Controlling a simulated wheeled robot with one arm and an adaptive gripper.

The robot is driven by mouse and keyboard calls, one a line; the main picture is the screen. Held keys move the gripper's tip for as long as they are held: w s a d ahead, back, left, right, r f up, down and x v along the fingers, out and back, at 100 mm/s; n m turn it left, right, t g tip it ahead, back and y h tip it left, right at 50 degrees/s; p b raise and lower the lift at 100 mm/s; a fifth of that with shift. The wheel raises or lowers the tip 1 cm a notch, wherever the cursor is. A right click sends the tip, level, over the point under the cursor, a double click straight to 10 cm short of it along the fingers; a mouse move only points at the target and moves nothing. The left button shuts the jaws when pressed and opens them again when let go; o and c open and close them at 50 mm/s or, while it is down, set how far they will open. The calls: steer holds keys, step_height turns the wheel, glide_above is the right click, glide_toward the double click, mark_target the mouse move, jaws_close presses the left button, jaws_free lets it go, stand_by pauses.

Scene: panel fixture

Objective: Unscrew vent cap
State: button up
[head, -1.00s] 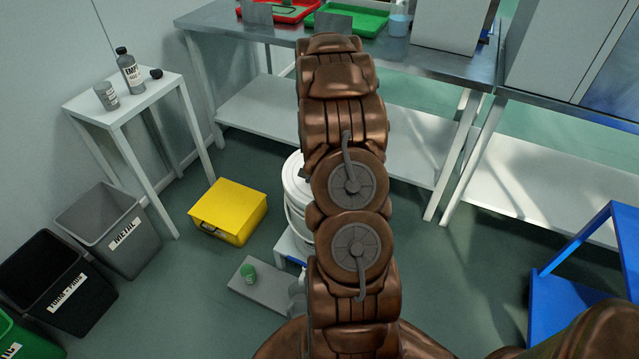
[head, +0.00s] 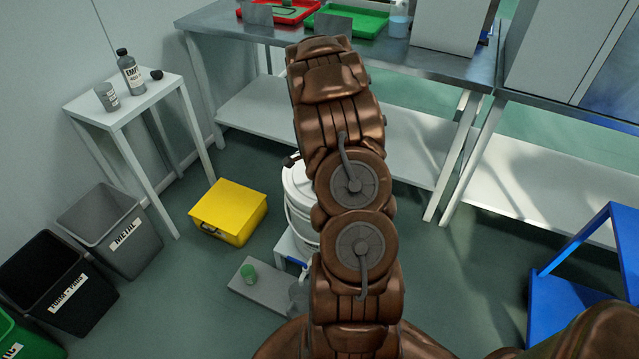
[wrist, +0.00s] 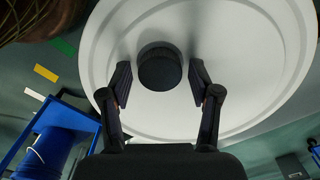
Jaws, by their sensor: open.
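The black round vent cap (wrist: 160,68) stands on the white lid (wrist: 235,105) of a bucket in the wrist view. My gripper (wrist: 160,73) is open, with one finger on each side of the cap. Gaps show between the cap and both fingers. In the head view the white bucket (head: 297,212) stands behind my arm, partly covered by it. The cap is hidden there. A small dark part, probably of my gripper, shows at the lid's left edge.
A grey slab with a green cup (head: 249,273) lies in front of the bucket. A yellow box (head: 229,211) sits to its left on the floor. A steel bench (head: 240,37) stands behind, and a blue frame (head: 560,300) is at right.

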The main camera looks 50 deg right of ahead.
steer(key=m, duration=0.4)
steer(key=shift+p, duration=0.4)
steer(key=shift+m+p, duration=0.4)
steer(key=shift+m, duration=1.7)
steer(key=c, duration=1.1)
steer(key=shift+n+b, duration=0.3)
steer(key=shift+n, duration=1.5)
steer(key=shift+n, duration=1.7)
steer(key=shift+b, duration=0.3)
